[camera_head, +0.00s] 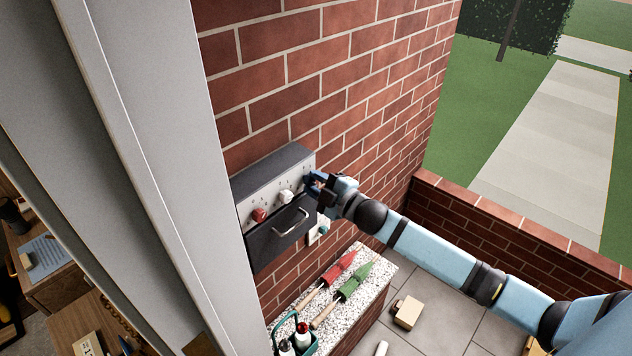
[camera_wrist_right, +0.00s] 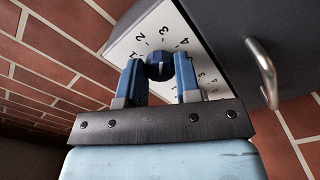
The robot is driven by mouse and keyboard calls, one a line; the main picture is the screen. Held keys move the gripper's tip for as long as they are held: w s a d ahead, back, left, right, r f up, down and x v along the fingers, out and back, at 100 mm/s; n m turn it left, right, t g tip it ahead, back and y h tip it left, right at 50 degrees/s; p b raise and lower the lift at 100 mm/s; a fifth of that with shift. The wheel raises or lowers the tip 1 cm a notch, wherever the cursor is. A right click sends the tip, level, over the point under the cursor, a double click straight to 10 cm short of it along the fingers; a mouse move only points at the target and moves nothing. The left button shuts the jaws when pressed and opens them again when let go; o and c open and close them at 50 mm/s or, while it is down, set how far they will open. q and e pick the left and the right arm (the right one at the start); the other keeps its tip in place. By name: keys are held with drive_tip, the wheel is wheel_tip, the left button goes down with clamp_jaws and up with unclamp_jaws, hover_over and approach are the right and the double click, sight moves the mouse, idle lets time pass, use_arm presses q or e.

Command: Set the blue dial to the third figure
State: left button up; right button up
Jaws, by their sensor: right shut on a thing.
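The blue dial (camera_wrist_right: 158,67) sits on the white face of a wall box, with the figures 1, 2, 3 and 4 printed around it. My right gripper (camera_wrist_right: 159,76) is shut on the dial, one blue finger on each side. I cannot clearly tell which figure the dial points to. In the head view my right gripper (camera_head: 316,183) is at the right end of the box (camera_head: 277,166) and largely hides the blue dial. My left gripper is not in view.
A red dial (camera_head: 258,214) and a white dial (camera_head: 285,196) sit left of the gripper. A metal handle (camera_head: 290,222) juts out below. A red trowel (camera_head: 339,266) and a green trowel (camera_head: 355,280) lie on the speckled bench (camera_head: 376,290). A brick wall (camera_head: 330,80) stands behind.

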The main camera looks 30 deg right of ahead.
idle(0.4)
drive_tip(key=o, duration=0.9)
drive_tip(key=shift+b+v, duration=1.75)
drive_tip(key=shift+v, duration=5.2)
drive_tip(key=s+a+f+m+g+h, duration=0.1)
drive_tip(key=s+a+f+m, duration=0.3)
drive_tip(key=f, duration=0.4)
drive_tip(key=s+a+f+m+g, duration=0.3)
drive_tip(key=s+a+f, duration=0.3)
drive_tip(key=f, duration=0.3)
drive_tip(key=s+a+f+m+g+h, duration=0.1)
drive_tip(key=s+a+f+m+g, duration=0.1)
drive_tip(key=s+a+f+m, duration=0.3)
drive_tip(key=shift+s+a+f+m+h, duration=0.15)
drive_tip(key=shift+s+f, duration=0.15)
drive_tip(key=shift+f, duration=0.3)
drive_tip(key=shift+s+d+f+m+h, duration=0.1)
drive_tip(key=shift+s+f+m, duration=0.1)
drive_tip(key=shift+s+f, duration=0.3)
drive_tip(key=shift+s+a+f+m+h, duration=0.1)
drive_tip(key=shift+s+f+m, duration=0.05)
drive_tip(key=shift+f, duration=0.55)
